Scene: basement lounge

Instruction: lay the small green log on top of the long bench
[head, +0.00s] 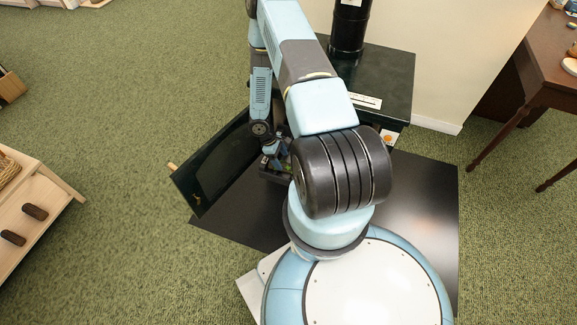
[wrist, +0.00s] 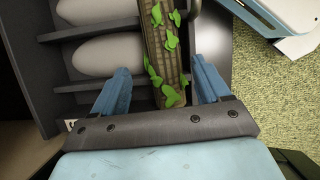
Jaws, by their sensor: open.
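The small log is brown and bark-like with bright green leaves (wrist: 152,42) in the wrist view. It lies lengthwise between the two blue fingers of my gripper (wrist: 162,72), which stand apart on either side of it. I cannot tell whether either finger touches it. In the head view my gripper (head: 275,158) is low at the front of a black stove (head: 385,75), beside its open door (head: 213,168). My arm hides most of the stove's inside. A pale wooden bench-like piece (head: 52,215) stands at the left edge, partly cut off, with dark short logs on it.
A dark plate (head: 425,190) covers the floor around the stove. A dark wooden table (head: 545,75) stands at right. Dark bars with pale rounded shapes (wrist: 95,55) lie left of the log. Green carpet (head: 130,110) is clear between the bench-like piece and stove door.

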